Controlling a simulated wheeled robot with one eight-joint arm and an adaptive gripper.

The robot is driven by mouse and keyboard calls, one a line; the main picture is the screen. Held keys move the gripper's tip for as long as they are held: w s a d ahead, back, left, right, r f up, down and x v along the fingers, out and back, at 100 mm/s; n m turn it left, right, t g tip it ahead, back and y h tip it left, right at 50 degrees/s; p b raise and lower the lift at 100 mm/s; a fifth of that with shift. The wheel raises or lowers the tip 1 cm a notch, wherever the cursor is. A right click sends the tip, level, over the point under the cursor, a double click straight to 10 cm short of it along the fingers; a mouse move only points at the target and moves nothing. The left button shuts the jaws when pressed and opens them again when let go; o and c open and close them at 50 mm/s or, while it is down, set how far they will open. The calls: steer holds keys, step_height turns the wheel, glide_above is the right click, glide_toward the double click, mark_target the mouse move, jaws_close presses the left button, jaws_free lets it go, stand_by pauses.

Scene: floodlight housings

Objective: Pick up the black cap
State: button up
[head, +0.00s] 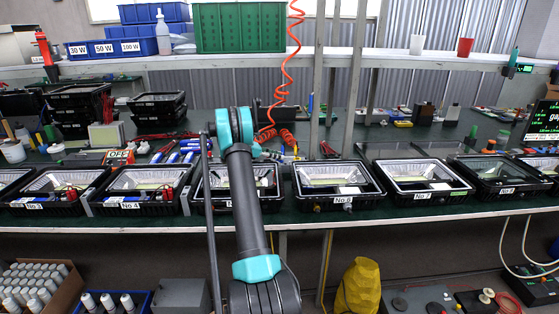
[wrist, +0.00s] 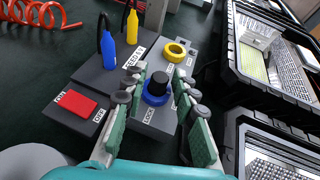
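The black cap (wrist: 158,83) shows in the wrist view as a short dark cylinder on a blue ring (wrist: 155,97), on a grey box. My gripper (wrist: 160,74) is open, with one green-padded finger to the left of the cap and one to the right. Gaps show between the fingers and the cap. I cannot tell how far the fingertips are above the box. In the head view my arm covers this spot, and I cannot make out the cap or the gripper there.
Beside the cap are a red pad (wrist: 76,103), a yellow ring (wrist: 174,52), a blue-handled plug (wrist: 104,52) and a yellow-handled one (wrist: 132,26). Black floodlight housings (wrist: 262,60) stand close on the right. An orange coiled cord (head: 290,75) hangs behind my arm.

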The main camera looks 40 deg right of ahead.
steer(key=c, duration=0.5)
steer(key=shift+r, duration=0.1)
step_height(320, 180, up, 21)
steer(key=shift+f, duration=0.2)
steer(key=shift+r, duration=1.85)
